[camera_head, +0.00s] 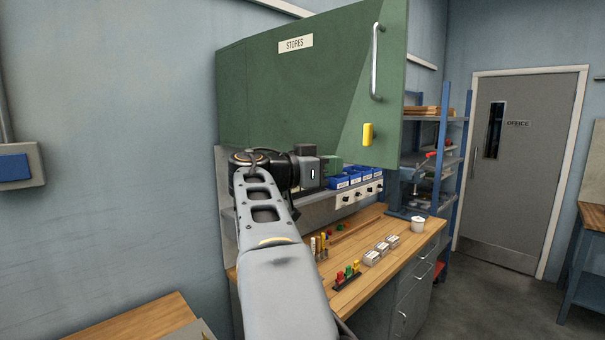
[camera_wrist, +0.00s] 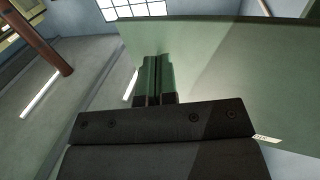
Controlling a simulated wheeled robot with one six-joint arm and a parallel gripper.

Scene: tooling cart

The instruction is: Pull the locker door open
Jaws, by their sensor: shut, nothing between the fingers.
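The green locker marked STORES (camera_head: 296,43) hangs on the wall above the workbench. Its door has an upright silver bar handle (camera_head: 376,62) near the right edge and a yellow fitting (camera_head: 368,134) below. I cannot tell for sure whether the door is fully closed. The handle does not show in the wrist view.
Below is a wooden workbench (camera_head: 345,240) with blue bins (camera_head: 352,177), small blocks, a white cup (camera_head: 418,224) and a vise. Blue shelving (camera_head: 450,150) and a grey office door (camera_head: 520,160) stand at right. Open floor (camera_head: 490,300) lies right of the bench.

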